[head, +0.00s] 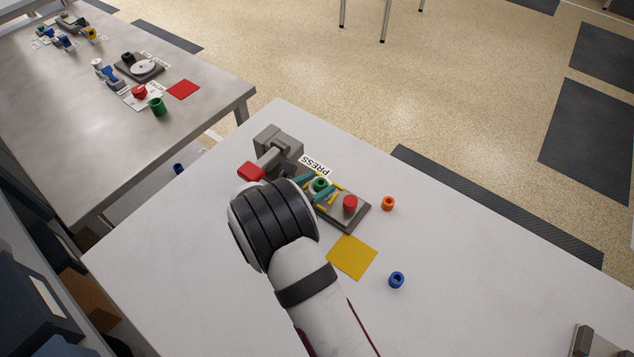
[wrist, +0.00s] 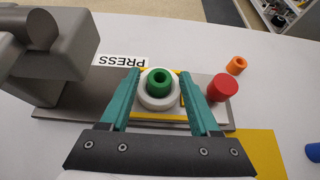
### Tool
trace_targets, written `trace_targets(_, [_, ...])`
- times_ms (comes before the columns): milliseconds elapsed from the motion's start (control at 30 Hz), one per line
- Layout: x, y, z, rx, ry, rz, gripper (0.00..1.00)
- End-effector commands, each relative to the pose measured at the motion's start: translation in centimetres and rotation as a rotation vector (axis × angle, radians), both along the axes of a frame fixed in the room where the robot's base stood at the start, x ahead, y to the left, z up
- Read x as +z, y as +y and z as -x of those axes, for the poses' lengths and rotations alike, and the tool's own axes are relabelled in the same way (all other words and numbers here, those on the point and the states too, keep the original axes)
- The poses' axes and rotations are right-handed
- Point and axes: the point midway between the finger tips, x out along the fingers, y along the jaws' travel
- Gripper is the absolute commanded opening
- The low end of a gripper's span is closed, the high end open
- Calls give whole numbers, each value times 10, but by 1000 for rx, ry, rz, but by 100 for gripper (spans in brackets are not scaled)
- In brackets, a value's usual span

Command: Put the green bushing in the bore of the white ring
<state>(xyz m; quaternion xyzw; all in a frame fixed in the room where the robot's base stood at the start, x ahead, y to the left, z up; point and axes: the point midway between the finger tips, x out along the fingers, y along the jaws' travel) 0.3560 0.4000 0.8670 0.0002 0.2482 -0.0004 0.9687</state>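The green bushing (wrist: 159,78) stands upright at the centre of the white ring (wrist: 147,100), with its top above the ring's top face. I cannot tell how deep it sits in the bore. The ring rests on the yellow-marked area of the grey press base. My gripper (wrist: 160,73) has teal fingers standing apart on both sides of the ring and bushing, with gaps to the bushing. In the head view the bushing (head: 320,183) shows between my fingers, and the ring is largely hidden below it.
The grey press (head: 281,146) with its red-tipped lever (head: 251,171) stands left of the ring. A red cylinder (head: 350,204) is on the base's right end. An orange bushing (head: 388,203), a blue bushing (head: 397,280) and a yellow square (head: 352,257) lie on the table.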

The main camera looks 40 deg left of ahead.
Motion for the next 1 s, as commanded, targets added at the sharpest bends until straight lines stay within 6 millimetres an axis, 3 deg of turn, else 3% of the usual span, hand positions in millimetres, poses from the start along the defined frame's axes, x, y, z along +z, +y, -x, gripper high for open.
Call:
trace_targets(300, [4, 0, 1, 1, 0, 0, 64])
trace_targets(700, [52, 1, 89, 4, -1, -1, 64])
trace_targets(833, [59, 1, 103, 2, -1, 0, 64])
trace_targets(1000, [63, -4, 102, -21, 3, -10, 64])
